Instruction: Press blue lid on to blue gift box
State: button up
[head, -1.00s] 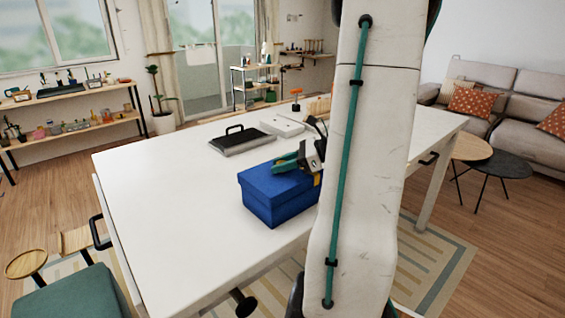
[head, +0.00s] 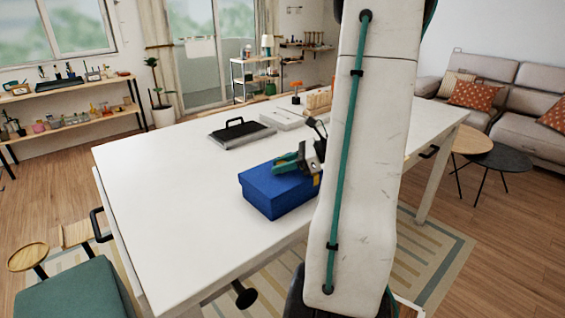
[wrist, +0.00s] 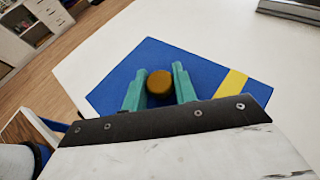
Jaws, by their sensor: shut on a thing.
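The blue gift box (head: 278,200) stands upright on the white table (head: 170,190). The blue lid (head: 262,180) lies level on top of it. I cannot make out a seam between them. In the wrist view, the lid (wrist: 118,92) has a yellow stripe (wrist: 232,84) and a round brown-gold knob (wrist: 159,84). My gripper (head: 287,163) is low over the lid, its teal fingers on either side of the knob and shut on it. My arm hides part of the box's right side in the head view.
A dark flat panel with a black handle (head: 240,133) lies behind the box, with a pale flat object (head: 281,119) beside it. The table's left part is clear. A green-seated chair (head: 75,290) stands at the front left.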

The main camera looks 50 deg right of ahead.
jog(key=shift+f, duration=0.4)
jog(key=o, duration=1)
jog(key=shift+o, duration=0.2)
jog(key=v, duration=0.8)
